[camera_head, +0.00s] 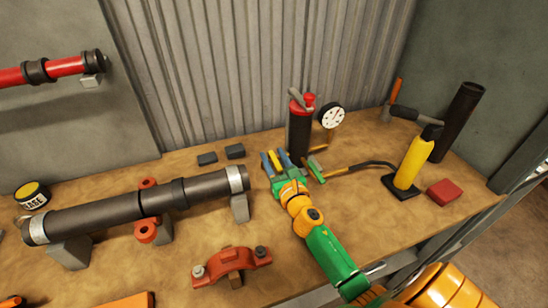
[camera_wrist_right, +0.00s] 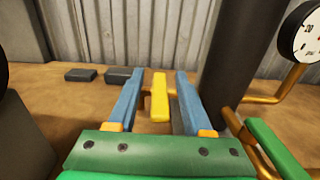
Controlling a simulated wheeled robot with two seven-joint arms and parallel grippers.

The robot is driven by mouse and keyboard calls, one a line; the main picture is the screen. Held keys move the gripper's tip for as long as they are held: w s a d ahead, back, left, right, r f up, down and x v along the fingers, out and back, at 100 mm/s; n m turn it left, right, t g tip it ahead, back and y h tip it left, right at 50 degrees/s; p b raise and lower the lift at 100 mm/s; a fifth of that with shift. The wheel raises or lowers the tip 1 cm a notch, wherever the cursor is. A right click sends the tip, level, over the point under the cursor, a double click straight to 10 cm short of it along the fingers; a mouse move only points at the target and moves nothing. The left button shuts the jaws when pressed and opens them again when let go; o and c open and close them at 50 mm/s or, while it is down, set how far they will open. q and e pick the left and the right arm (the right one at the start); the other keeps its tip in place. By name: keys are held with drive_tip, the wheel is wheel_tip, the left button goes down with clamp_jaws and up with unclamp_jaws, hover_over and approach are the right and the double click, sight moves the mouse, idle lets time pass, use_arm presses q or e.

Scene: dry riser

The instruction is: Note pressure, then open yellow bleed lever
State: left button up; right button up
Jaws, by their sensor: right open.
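My right gripper (camera_head: 271,157) is open beside the dark upright riser pipe (camera_head: 299,133), which has a red top. In the right wrist view, its two blue fingers (camera_wrist_right: 152,98) stand apart, with the yellow bleed lever (camera_wrist_right: 160,97) between them. A gap shows on both sides of the lever. The lever also shows as a small yellow bar in the head view (camera_head: 274,157). The round white pressure gauge (camera_head: 332,115) is right of the riser on a brass pipe; it is partly cut off in the wrist view (camera_wrist_right: 303,31). Its reading is too small to tell.
A green handle (camera_wrist_right: 283,148) and brass pipe are close on the gripper's right. A long dark pipe (camera_head: 105,212) lies on supports at left, with a red clamp (camera_head: 232,265) in front. A yellow torch bottle (camera_head: 417,157) and red block (camera_head: 443,191) stand at right. Corrugated wall is behind.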

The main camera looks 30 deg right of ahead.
clamp_jaws()
idle(1.4)
